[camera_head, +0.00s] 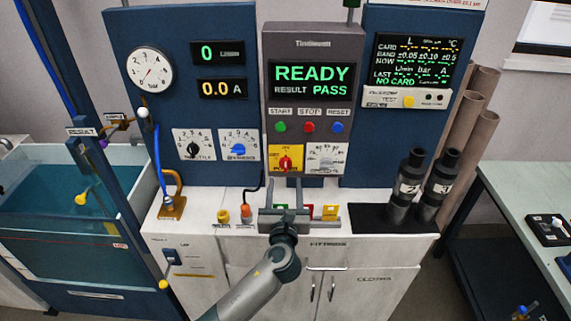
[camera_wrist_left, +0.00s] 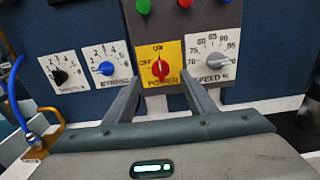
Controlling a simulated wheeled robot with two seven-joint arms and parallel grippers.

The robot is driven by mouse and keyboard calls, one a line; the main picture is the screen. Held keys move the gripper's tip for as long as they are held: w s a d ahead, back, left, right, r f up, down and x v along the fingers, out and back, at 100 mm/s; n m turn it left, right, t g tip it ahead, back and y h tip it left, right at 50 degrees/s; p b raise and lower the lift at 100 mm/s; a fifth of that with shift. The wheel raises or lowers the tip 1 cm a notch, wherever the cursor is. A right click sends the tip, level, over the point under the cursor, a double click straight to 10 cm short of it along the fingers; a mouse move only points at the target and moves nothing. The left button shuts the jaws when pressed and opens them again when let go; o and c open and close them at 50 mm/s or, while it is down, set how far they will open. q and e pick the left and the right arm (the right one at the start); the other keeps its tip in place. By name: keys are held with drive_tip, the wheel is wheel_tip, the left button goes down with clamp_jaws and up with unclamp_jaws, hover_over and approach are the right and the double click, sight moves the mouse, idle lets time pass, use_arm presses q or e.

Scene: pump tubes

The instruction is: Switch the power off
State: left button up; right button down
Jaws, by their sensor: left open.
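The red power knob (camera_head: 286,163) sits on a yellow plate low on the grey centre panel. In the left wrist view the power knob (camera_wrist_left: 160,68) has its handle upright, toward the ON mark at the top; OFF is marked to its left. My left gripper (camera_head: 285,184) is in front of and just below the knob in the head view. In the left wrist view its two fingers (camera_wrist_left: 161,80) are apart and point at the yellow plate, one to each side of the knob, with nothing held. Contact with the knob cannot be told. My right gripper is not in view.
The screen (camera_head: 311,83) reads READY, RESULT PASS. Start, stop and reset buttons (camera_head: 309,127) are above the knob. A feed dial (camera_wrist_left: 216,62) is close on its right, and a blue dial (camera_wrist_left: 106,68) on its left. Dark cylinders (camera_head: 408,185) stand on the right.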

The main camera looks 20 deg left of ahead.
sight(285, 165)
use_arm(q)
drive_tip(key=p+x, duration=0.1)
drive_tip(key=x, duration=0.7)
drive_tip(key=shift+w+a+f+p, duration=0.1)
drive_tip(key=shift+w+a+p, duration=0.05)
drive_tip(key=shift+w+p, duration=0.2)
drive_tip(key=shift+c, duration=0.5)
drive_tip(key=c, duration=0.9)
